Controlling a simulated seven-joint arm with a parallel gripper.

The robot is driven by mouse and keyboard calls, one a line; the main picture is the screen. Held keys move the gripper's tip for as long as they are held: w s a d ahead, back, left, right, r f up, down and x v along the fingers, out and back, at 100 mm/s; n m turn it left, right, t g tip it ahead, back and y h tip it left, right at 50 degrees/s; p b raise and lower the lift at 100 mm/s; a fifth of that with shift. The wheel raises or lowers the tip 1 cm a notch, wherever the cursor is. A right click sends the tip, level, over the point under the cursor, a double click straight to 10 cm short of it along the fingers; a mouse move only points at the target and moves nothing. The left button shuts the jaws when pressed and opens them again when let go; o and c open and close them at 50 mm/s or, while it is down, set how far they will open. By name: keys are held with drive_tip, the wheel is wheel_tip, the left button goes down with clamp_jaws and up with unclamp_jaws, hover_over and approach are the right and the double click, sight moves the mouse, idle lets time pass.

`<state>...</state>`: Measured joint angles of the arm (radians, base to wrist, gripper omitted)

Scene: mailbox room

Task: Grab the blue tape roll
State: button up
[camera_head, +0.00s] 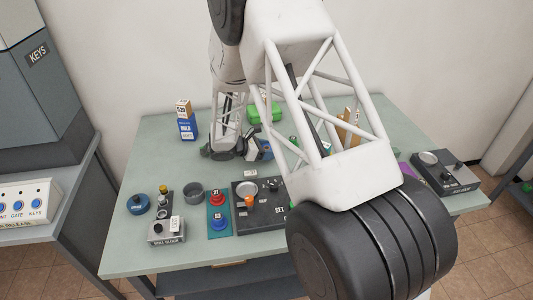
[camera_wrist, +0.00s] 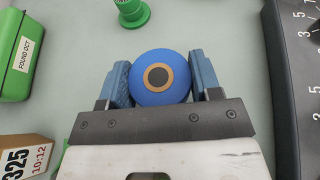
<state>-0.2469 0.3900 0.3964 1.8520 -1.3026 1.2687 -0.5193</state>
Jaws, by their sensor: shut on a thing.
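The blue tape roll (camera_wrist: 182,66), a round blue disc with a tan ring and dark centre, sits between the two blue fingers of my gripper (camera_wrist: 160,80) in the wrist view. The fingers touch it on both sides, and my gripper is shut on it. In the head view my gripper (camera_head: 262,150) is at the back middle of the table, partly hidden by my arm. The roll cannot be made out clearly there. I cannot tell whether it is lifted off the table.
A green box (camera_wrist: 20,55) and a numbered carton (camera_wrist: 22,157) lie left of my gripper in the wrist view. A green knobbed piece (camera_wrist: 131,12) is ahead; a dark numbered panel (camera_wrist: 298,70) is at right. The table's (camera_head: 125,240) front-left corner is clear.

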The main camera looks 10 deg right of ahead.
sight(266, 148)
wheel_tip(266, 148, up, 8)
drive_tip(key=shift+r, duration=0.15)
idle(0.4)
